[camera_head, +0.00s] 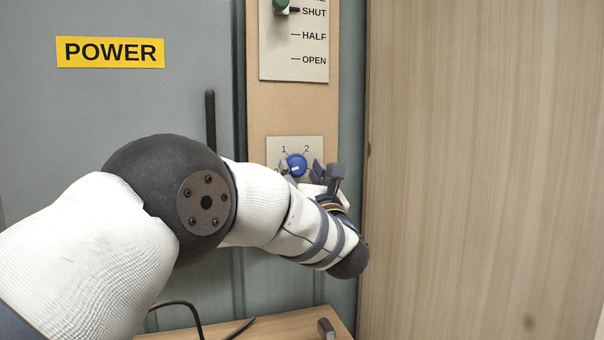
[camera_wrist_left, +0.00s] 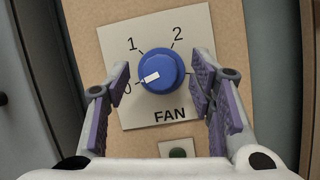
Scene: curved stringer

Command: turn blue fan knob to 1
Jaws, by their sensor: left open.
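The blue fan knob (camera_wrist_left: 161,73) sits on a pale plate marked FAN (camera_wrist_left: 150,25), with 0, 1 and 2 around it. Its white pointer is turned to the lower left, toward the 0 mark. It also shows in the head view (camera_head: 297,163), just left of my gripper fingers. My left gripper (camera_wrist_left: 159,80) is open, with one purple-padded finger on each side of the knob in the wrist view. Gaps show between the pads and the knob, and nothing is held. My right gripper is in neither view.
A plate with a green-handled lever (camera_head: 283,6) and SHUT, HALF and OPEN marks is above the fan plate. A grey POWER cabinet door (camera_head: 110,100) with a dark handle (camera_head: 210,120) is at left. A wooden panel (camera_head: 480,150) is at right. A small dark button (camera_wrist_left: 178,153) is below the fan plate.

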